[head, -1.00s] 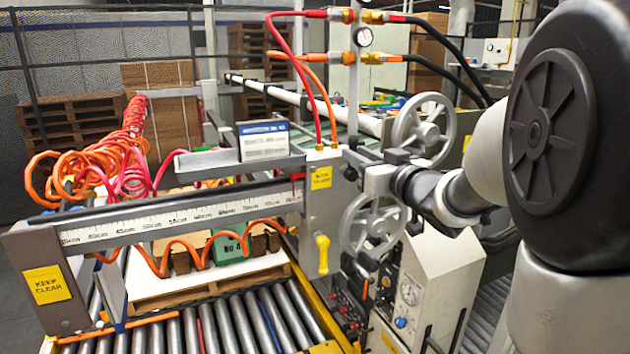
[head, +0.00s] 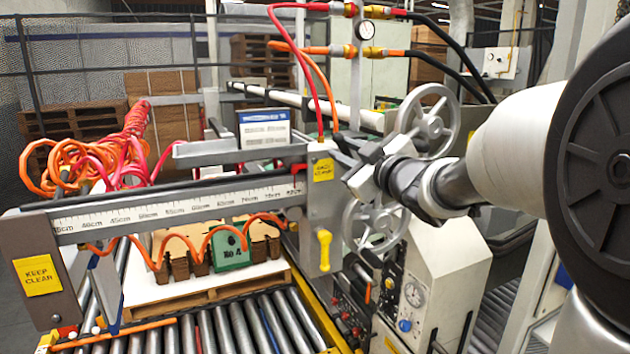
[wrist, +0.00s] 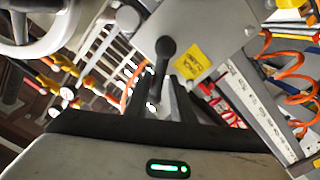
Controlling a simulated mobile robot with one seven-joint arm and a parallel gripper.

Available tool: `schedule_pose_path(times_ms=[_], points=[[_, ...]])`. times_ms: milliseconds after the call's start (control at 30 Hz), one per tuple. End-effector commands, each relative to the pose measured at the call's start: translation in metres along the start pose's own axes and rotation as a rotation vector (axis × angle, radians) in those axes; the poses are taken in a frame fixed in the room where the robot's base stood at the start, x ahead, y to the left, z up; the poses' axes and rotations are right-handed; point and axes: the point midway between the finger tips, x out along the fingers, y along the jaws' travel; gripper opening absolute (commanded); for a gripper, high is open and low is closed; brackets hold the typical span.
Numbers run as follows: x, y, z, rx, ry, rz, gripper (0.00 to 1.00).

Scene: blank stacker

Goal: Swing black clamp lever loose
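The black clamp lever (wrist: 160,68) shows in the wrist view. Its round end sits on the grey end plate, beside a yellow label, and its shaft points down toward my gripper. My gripper (wrist: 178,88) is right at the lever, its dark fingers close beside the shaft. Whether the fingers touch the lever or have it between them cannot be made out. In the head view my gripper (head: 343,151) is at the top right of the end plate (head: 319,205); the lever cannot be told apart from the dark fingers there.
A yellow handle (head: 324,250) hangs lower on the plate. Two handwheels (head: 428,122) stand close behind and below my wrist. A ruler beam (head: 180,208) runs left from the plate. Red and orange hoses (head: 318,75) rise just above my gripper.

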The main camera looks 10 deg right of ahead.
Motion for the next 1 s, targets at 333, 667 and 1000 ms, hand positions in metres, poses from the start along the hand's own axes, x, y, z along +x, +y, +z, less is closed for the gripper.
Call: schedule_pose_path(times_ms=[333,667,1000], points=[[0.000,-0.011,0.003,-0.157,0.001,0.000,0.21],[0.000,-0.018,0.005,-0.305,0.000,-0.001,0.21],[0.000,-0.026,0.008,-0.462,0.001,0.000,0.21]])
